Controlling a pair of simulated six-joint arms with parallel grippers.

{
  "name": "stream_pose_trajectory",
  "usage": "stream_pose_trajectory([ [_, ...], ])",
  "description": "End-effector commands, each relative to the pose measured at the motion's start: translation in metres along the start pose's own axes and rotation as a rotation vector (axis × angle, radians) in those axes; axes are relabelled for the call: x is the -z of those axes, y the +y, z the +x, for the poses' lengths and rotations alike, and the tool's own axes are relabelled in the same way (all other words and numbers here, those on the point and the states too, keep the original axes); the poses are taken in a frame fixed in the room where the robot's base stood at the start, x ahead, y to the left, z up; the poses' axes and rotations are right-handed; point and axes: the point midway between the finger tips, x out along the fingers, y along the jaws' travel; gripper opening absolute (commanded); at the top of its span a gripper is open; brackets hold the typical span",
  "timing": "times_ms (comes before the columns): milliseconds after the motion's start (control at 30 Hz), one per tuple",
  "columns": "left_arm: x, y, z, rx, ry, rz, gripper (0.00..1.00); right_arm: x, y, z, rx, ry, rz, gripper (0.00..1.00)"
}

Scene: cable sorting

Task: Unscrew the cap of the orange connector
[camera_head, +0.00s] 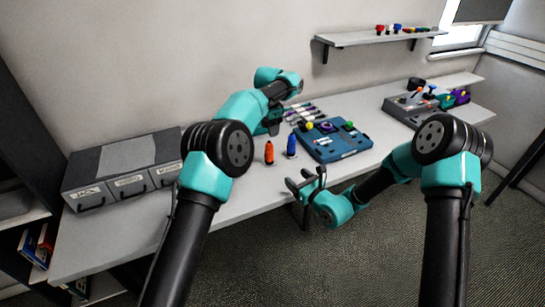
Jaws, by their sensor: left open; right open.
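The orange connector (269,154) stands upright near the front edge of the table, left of the blue connector (291,147). Its cap is too small to make out. My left gripper (272,124) is behind and above the orange connector, partly hidden by my own arm, and is open with nothing seen in it. My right gripper (306,184) is open and empty in front of the table edge, lower and to the right of the orange connector. Neither gripper touches the connector.
A blue board (340,150) with yellow, purple and green parts lies right of the connectors. Several cables (300,113) lie behind it. A grey drawer unit (122,165) stands at left. A grey box (403,107) is farther right. A wall shelf (355,38) is above.

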Motion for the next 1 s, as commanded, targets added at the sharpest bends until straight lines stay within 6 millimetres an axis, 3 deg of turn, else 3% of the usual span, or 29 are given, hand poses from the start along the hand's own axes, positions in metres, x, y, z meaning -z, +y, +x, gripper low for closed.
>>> stream_pose_trajectory([
  [567, -0.004, -0.003, -0.001, 0.002, -0.017, 0.009, 0.53, 0.0, 0.001, 0.011, 0.012, -0.006, 0.012, 0.67],
  [1000, -0.004, -0.003, -0.001, 0.002, -0.017, 0.009, 0.53, 0.0, 0.0, 0.071, 0.012, -0.006, 0.011, 0.67],
])
